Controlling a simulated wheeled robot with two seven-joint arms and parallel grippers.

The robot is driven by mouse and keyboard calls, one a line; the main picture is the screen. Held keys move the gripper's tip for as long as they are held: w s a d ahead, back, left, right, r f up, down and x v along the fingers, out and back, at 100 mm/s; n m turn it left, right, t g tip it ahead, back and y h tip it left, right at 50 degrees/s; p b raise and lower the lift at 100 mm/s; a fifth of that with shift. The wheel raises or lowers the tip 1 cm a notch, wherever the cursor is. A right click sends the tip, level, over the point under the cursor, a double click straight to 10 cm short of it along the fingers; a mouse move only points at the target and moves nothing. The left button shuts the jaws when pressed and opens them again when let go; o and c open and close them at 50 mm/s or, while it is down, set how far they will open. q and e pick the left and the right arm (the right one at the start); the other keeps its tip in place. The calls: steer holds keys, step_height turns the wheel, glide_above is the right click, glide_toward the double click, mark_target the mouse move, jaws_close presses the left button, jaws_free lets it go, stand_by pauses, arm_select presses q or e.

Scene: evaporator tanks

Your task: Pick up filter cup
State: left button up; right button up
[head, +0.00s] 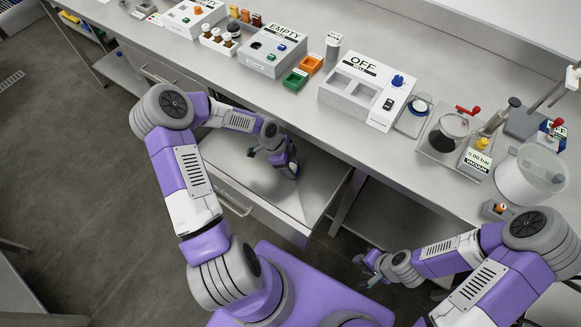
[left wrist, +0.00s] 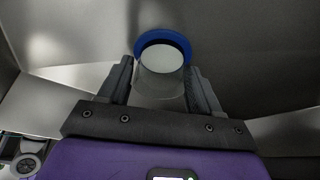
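The filter cup (left wrist: 163,72), a clear cup with a blue rim and a pale round face, is between the fingers of my left gripper in the left wrist view. My left gripper (head: 272,161) reaches down into the open metal drawer (head: 238,205) in the head view. Its fingers lie close along both sides of the cup; whether they press on it I cannot tell. In the head view the cup is mostly hidden by the gripper. My right gripper (head: 365,271) hangs low beside the drawer, fingers apart and empty.
The steel bench (head: 300,105) above the drawer carries a white OFF box (head: 345,92), a white EMPTY box (head: 268,58), green and orange trays, a dark flask (head: 447,133) and a large clear vessel (head: 530,178).

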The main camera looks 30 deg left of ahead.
arm_select(q)
steer(key=c, duration=0.6)
steer(key=shift+r, duration=0.1)
steer(key=shift+c, duration=0.2)
